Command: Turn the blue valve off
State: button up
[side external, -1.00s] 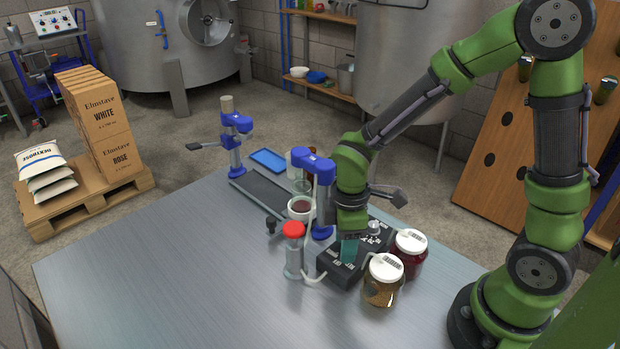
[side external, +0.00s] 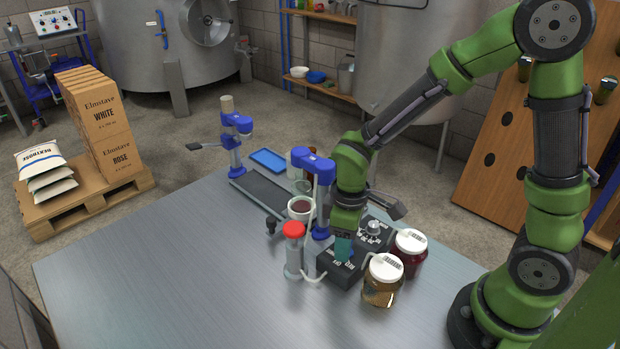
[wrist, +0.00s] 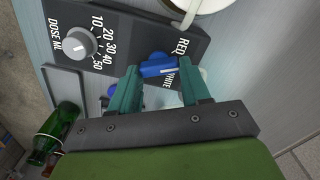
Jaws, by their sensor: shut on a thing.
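The blue valve (wrist: 157,66) is a small blue handle on the dark control box (wrist: 125,22), seen in the wrist view. A pale mark runs along its right part, close to the printed word WHITE. My gripper (wrist: 158,72) has a teal finger on either side of the handle and is shut on it. In the side external view, my gripper (side external: 344,247) reaches down onto the front part of the control box (side external: 343,272), and its fingers hide the valve there.
A grey dose dial (wrist: 79,46) sits on the same box. Two white-lidded jars (side external: 384,281) (side external: 411,256) stand right of the box. A red-capped clear cylinder (side external: 294,250) and a blue-headed stand (side external: 318,170) are left of it. The table front (side external: 170,280) is clear.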

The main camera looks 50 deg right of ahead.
jog(key=m, duration=0.4)
jog(key=shift+d+m, duration=0.15)
jog(key=shift+m, duration=0.25)
dwell(0.4)
jog(key=o, duration=1.1)
jog(key=shift+c, duration=0.2)
notch_tip(320, 180, up, 17)
jog(key=shift+w, duration=0.1)
jog(key=s+d+r+m+t+y, duration=0.2)
jog(key=s+d+m+t, duration=0.1)
jog(key=s+t, duration=0.4)
jog(key=shift+r+m, duration=0.2)
jog(key=shift+m, duration=0.5)
